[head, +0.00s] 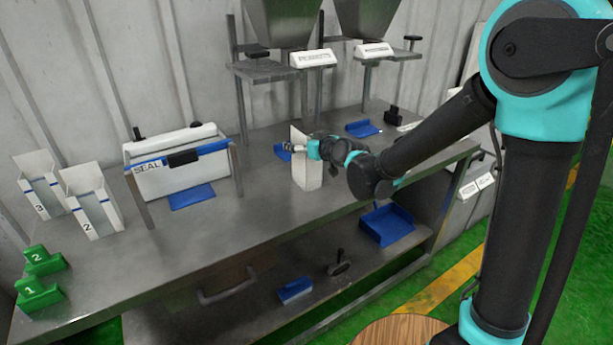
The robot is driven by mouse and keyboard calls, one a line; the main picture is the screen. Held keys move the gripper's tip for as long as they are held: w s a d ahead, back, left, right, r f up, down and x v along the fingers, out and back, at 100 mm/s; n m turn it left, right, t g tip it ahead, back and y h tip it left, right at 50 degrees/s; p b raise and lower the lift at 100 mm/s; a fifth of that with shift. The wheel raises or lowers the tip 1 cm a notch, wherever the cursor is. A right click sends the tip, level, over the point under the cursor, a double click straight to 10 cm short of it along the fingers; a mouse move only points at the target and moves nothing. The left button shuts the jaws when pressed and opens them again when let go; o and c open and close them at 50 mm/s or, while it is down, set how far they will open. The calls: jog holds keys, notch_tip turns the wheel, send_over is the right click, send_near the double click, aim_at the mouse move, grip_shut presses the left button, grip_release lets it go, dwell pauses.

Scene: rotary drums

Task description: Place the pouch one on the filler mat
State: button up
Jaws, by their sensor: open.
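A white upright pouch (308,178) stands on the steel table; no number shows on it, so I take it as pouch one. Blue mat pieces lie below the two hoppers: one (281,152) directly left of the pouch, partly hidden by it, and another (362,128) further right. I cannot tell whether the pouch's base rests on the left mat or in front of it. My gripper (297,148) is open at the pouch's upper part, its fingers overlapping it in the picture. Whether they touch the pouch is unclear.
Pouches 3 (42,185) and 2 (92,203) stand at the left, beside green numbered blocks (41,276). The sealer (180,165) stands left of the pouch with a blue mat (192,197) below it. Bare table lies in front. A blue tray (388,225) is on the lower shelf.

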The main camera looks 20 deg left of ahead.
jog(key=shift+w+a+f, duration=0.1)
jog(key=shift+w+a, duration=0.05)
jog(key=shift+a, duration=0.05)
jog(key=shift+c, duration=0.4)
grip_shut()
